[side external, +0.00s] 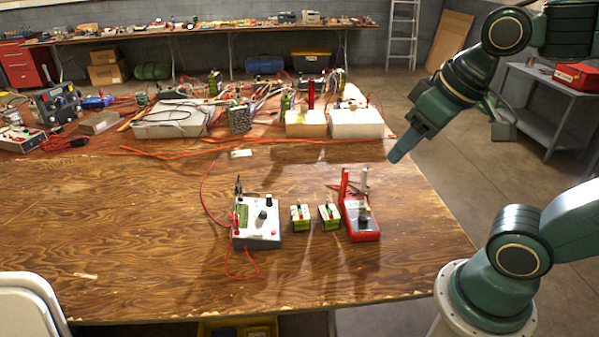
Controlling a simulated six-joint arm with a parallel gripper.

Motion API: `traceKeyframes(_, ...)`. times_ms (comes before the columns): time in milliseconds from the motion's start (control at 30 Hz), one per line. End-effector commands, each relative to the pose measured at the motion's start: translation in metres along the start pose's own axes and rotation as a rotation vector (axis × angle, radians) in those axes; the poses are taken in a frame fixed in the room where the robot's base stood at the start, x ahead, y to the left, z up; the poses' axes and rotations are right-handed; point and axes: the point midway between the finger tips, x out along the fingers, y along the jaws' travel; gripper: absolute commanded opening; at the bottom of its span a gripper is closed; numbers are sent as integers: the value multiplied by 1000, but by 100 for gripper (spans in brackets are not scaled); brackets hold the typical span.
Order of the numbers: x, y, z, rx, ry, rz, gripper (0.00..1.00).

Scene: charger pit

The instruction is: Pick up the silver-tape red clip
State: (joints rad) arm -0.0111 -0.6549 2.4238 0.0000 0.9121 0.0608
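A red handheld meter (363,226) lies on the wooden table (150,220), right of centre. Two slim upright pieces stand at its far end: a plain red one (344,183) on the left and a silver-grey one (365,179) on the right. The silver-grey one may be the silver-tape red clip; it is too small to be sure. My gripper (394,157) is in the air above and right of these pieces, pointing down and left, apart from them. Nothing shows in it. Its blue-grey tip looks like one piece, so I cannot tell its opening.
Two small green-and-white battery packs (315,217) stand left of the meter. Further left is a white charger box (257,224) with dark upright clips and a looping red cable (229,268). White bins (357,124) and tangled wires crowd the back. The front of the table is mostly clear.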

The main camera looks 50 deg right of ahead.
Motion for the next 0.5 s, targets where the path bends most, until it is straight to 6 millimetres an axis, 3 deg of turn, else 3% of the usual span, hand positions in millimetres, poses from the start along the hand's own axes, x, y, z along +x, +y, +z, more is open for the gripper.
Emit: traceKeyframes(500, 28, -19, -98, 200, -126, 6, 40)
